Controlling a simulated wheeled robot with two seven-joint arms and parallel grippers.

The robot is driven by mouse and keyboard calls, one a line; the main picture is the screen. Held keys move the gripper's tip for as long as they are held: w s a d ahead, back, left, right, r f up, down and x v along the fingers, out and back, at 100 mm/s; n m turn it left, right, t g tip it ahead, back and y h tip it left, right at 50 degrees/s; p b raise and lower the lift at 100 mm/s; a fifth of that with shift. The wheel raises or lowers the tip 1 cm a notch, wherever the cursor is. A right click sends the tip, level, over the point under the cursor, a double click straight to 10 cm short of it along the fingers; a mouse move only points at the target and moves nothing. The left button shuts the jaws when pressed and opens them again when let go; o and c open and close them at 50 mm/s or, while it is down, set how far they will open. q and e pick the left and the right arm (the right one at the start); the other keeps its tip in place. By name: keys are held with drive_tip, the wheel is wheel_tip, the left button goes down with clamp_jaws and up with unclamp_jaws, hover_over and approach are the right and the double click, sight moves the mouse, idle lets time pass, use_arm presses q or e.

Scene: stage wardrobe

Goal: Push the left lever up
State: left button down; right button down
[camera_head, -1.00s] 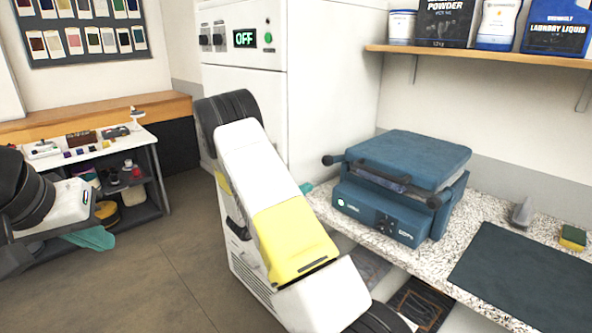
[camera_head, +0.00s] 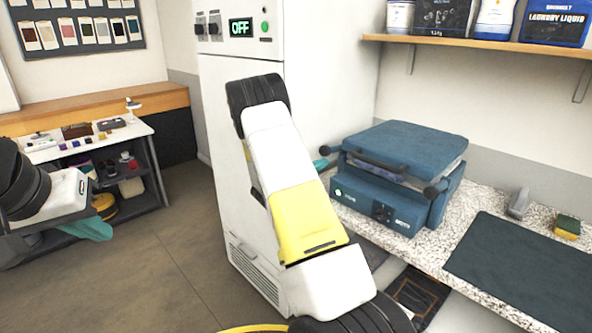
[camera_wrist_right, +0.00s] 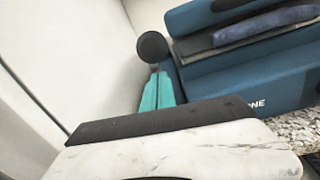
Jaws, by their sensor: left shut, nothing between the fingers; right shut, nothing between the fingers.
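The blue press (camera_head: 400,175) stands on the speckled counter, with a dark cloth layer under its lid. My right gripper (camera_head: 320,164) shows teal fingertips just below the left knob, mostly hidden behind my forearm. In the right wrist view the teal fingers (camera_wrist_right: 157,76) are together and empty, right under the left knob (camera_wrist_right: 152,46); I cannot tell whether they touch. My left gripper (camera_head: 92,228) is shut and empty at far left.
A tall white cabinet (camera_head: 325,75) with an OFF display stands close left of the press. A dark mat (camera_head: 520,270), a grey object (camera_head: 518,203) and a sponge (camera_head: 568,226) lie on the counter to the right. A wooden shelf (camera_head: 480,48) hangs above.

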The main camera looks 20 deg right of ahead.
drive_tip(key=shift+s+a+r, duration=0.2)
drive_tip(key=shift+s+r, duration=0.05)
drive_tip(key=shift+r, duration=0.5)
